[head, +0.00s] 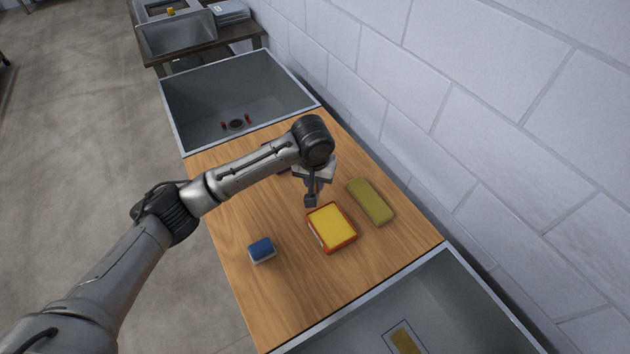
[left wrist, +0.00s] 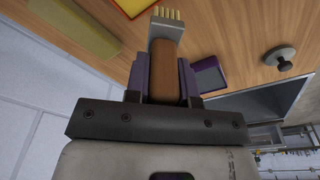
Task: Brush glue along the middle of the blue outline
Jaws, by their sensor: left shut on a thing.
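My left gripper (head: 311,196) is shut on a brush (left wrist: 165,24) with a brown handle, pale ferrule and yellow bristles, seen best in the left wrist view. It hangs above the wooden worktop, just behind an orange-rimmed tray (head: 331,227) with a yellow filling. The tray's edge also shows in the left wrist view (left wrist: 133,6). In the head view the bristle tips are too small to make out. The blue outline (head: 396,326) surrounds a yellow-brown patch in the grey basin at the bottom, cut by the picture's edge. My right gripper is out of view.
An olive block (head: 370,201) lies right of the tray and a blue-and-white block (head: 262,250) lies front left on the wooden worktop (head: 300,290). A purple item (left wrist: 208,76) is partly hidden behind my arm. A second basin (head: 220,92) is behind; a block wall (head: 460,110) bounds the right.

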